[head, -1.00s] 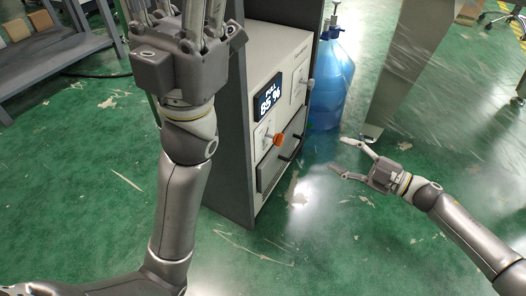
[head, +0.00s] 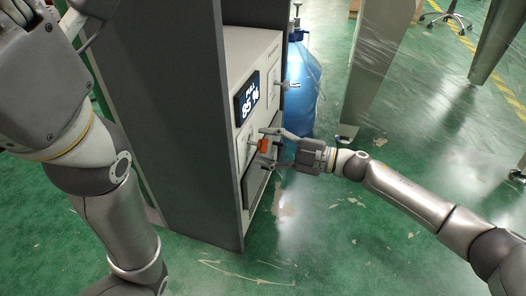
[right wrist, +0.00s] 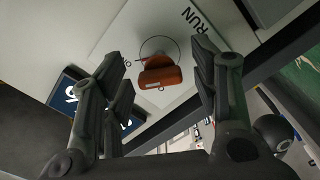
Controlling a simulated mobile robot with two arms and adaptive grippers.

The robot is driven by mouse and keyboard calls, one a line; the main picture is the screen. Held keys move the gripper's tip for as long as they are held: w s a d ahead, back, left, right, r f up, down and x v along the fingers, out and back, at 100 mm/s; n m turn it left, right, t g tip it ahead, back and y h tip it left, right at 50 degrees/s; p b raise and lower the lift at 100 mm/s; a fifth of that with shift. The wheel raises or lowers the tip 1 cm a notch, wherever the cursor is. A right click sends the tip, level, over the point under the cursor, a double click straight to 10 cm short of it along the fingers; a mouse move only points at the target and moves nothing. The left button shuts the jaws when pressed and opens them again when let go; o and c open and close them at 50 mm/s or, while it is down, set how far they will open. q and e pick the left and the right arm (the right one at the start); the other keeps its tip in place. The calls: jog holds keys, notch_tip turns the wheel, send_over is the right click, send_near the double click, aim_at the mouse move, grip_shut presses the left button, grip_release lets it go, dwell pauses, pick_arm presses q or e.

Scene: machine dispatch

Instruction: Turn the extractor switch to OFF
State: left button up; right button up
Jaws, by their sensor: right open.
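The extractor (head: 262,48) is a white box in a grey cabinet, with a dark display reading FULL 85 %. Its switch is an orange knob (head: 264,145) on the front panel, below the display. My right gripper (head: 268,147) is open at the knob. In the right wrist view the orange knob (right wrist: 160,74) lies between and just beyond the two open fingers (right wrist: 162,85), with no clear contact. RUN is printed near it; the other label is partly hidden. My left gripper is at the upper left, its fingers cut off by the picture edge.
The grey cabinet side (head: 190,110) is close to my left arm. Green floor (head: 330,240) is free in front.

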jog(key=shift+w+a, duration=0.2)
jog(key=shift+a, duration=0.4)
jog(key=c, duration=1)
jog(key=shift+c, duration=0.2)
